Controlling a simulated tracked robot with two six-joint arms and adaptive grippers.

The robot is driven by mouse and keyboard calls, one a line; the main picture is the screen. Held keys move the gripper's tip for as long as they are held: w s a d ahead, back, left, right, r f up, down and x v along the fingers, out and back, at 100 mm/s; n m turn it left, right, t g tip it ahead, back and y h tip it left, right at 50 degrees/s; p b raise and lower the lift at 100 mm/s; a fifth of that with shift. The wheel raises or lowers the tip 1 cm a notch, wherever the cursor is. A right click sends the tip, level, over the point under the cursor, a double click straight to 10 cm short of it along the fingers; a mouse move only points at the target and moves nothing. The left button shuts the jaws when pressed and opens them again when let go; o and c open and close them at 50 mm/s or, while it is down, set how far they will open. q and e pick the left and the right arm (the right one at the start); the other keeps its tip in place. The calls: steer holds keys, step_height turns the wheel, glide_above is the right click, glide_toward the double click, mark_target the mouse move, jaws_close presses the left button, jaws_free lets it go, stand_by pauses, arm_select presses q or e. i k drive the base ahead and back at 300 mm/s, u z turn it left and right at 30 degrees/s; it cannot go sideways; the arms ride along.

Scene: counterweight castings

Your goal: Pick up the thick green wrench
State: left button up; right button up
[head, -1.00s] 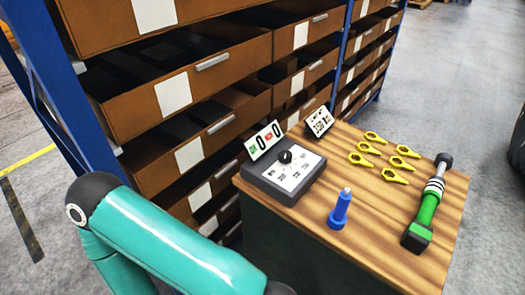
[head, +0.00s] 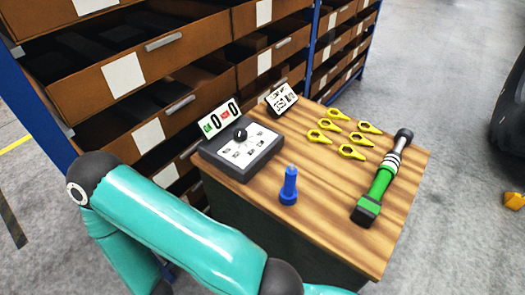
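The thick green wrench (head: 381,181) lies on the right side of a wooden-topped table (head: 318,225). It has a dark grip end toward the front, a green body, pale bands and a dark round head at the far end. Nothing is touching it except the table. My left arm comes in from the left at the lower part of the head view, short of the table top; its gripper is outside the picture. My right arm and gripper do not show.
A blue tool (head: 289,187) stands upright left of the wrench. Several yellow ring-shaped pieces (head: 351,152) lie behind it. Shelves with brown bins (head: 125,75) rise behind.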

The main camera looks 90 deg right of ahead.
mark_target(369, 206)
steer(key=z, duration=0.65)
steer(key=k, duration=2.75)
steer(key=z, duration=0.75)
steer(key=i, duration=1)
steer(key=u, duration=0.05)
